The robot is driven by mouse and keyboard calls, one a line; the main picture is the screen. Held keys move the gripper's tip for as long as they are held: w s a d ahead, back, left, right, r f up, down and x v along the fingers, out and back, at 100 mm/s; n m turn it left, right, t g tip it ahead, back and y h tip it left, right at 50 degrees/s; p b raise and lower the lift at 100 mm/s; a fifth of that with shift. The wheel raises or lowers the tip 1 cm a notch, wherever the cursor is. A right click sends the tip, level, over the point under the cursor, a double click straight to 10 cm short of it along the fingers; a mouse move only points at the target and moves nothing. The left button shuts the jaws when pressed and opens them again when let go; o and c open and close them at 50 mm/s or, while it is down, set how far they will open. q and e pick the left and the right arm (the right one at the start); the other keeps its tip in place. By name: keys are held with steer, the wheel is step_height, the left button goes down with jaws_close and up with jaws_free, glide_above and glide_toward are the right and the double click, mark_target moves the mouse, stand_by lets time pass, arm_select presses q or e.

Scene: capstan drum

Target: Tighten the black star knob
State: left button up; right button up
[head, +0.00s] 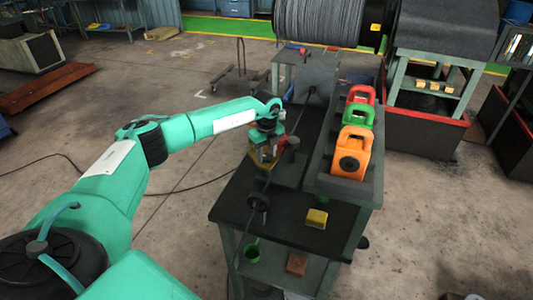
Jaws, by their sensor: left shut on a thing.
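My left arm reaches in from the left over a dark-topped workbench (230,207). Its gripper (265,158) points down at the bench's left side, beside a short dark upright post (293,145). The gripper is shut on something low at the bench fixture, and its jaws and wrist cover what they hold. The black star knob cannot be made out apart from the gripper; it appears to be the hidden thing between the jaws. My right gripper is not in view.
A yellow block (317,218) lies on the bench's front right. Red (360,94), green (358,115) and orange (350,152) housings line the right side. Floor left of the bench is mostly clear.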

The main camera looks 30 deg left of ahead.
arm_select(q)
steer(key=m+b, duration=0.1)
steer(key=m, duration=0.1)
steer(key=m+b, duration=0.1)
steer(key=b, duration=0.1)
steer(key=shift+f+m, duration=0.2)
steer(key=shift+m, duration=0.2)
steer(key=m+b, duration=0.2)
steer(key=m, duration=0.2)
steer(key=shift+m+b, duration=0.3)
steer(key=shift+b, duration=0.1)
steer(key=m+b, duration=0.2)
steer(key=m, duration=0.2)
steer(key=shift+r, duration=0.1)
steer(key=m+b, duration=0.2)
steer(key=m, duration=0.3)
steer(key=m+b, duration=0.1)
steer(key=m, duration=0.3)
steer(key=shift+m+b, duration=0.3)
steer(key=shift+b, duration=0.1)
steer(key=m+b, duration=0.1)
steer(key=m, duration=0.4)
steer(key=shift+r, duration=0.1)
steer(key=m+b, duration=0.1)
steer(key=m, duration=0.5)
steer(key=shift+m, duration=1.4)
